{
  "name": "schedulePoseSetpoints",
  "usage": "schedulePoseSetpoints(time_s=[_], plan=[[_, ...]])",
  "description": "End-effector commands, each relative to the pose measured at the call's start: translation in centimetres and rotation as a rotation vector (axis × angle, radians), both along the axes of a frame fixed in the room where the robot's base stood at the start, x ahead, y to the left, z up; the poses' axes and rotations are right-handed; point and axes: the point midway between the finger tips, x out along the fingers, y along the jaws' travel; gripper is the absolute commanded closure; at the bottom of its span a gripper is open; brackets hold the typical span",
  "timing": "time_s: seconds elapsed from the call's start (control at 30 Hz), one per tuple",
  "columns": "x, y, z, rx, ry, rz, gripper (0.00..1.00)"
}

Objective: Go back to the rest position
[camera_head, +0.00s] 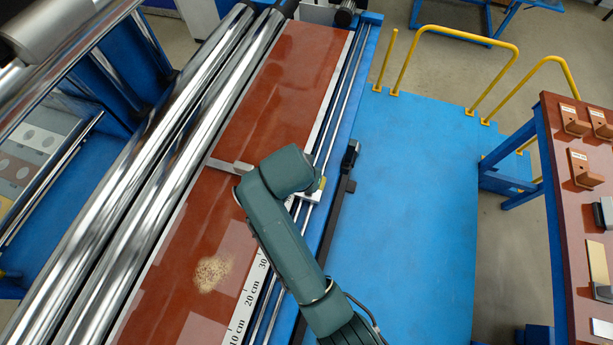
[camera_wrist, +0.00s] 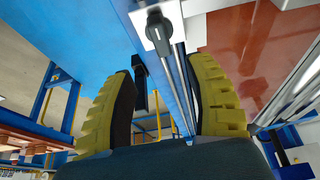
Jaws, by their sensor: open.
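My gripper (camera_wrist: 160,95) is open in the wrist view, with its two yellow ribbed fingers wide apart. Nothing is held between them; the blue machine edge and a black part show through the gap. In the head view my dark green arm reaches over the red table (camera_head: 285,90) of the winder, and its end is near the rail along the table's right side. The fingers are mostly hidden there by the arm. A pale metal crossbar (camera_head: 231,164) lies across the red table beside my arm. A carriage plate with a black knob (camera_wrist: 158,25) shows ahead of the fingers.
Long shiny rollers (camera_head: 160,165) run along the left. A tan speckled patch (camera_head: 211,273) and a centimetre scale (camera_head: 250,300) lie on the table. The blue platform (camera_head: 420,200) at right is clear, with yellow railings (camera_head: 455,33). A red-topped bench (camera_head: 565,220) holds several blocks.

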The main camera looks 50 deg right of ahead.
Motion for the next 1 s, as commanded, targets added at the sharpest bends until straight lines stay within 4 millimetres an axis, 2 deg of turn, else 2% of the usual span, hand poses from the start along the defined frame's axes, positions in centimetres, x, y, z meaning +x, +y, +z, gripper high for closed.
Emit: schedulePoseSetpoints(time_s=[0.53, 0.63, 0.77, 0.87, 0.97, 1.0], plan=[[0.0, 0.0, 0.0, -0.001, -0.001, 0.000, 0.46], [1.9, 2.1, 0.6, -0.004, -0.017, 0.053, 0.46], [5.1, 4.9, 4.4, -0.019, -0.177, 0.131, 0.46], [7.8, 7.2, 8.8, -0.048, -0.353, 0.241, 0.46], [9.7, 9.8, 14.9, -0.107, -0.562, 0.388, 0.46], [10.1, 11.0, 17.7, -0.143, -0.654, 0.452, 0.46]])
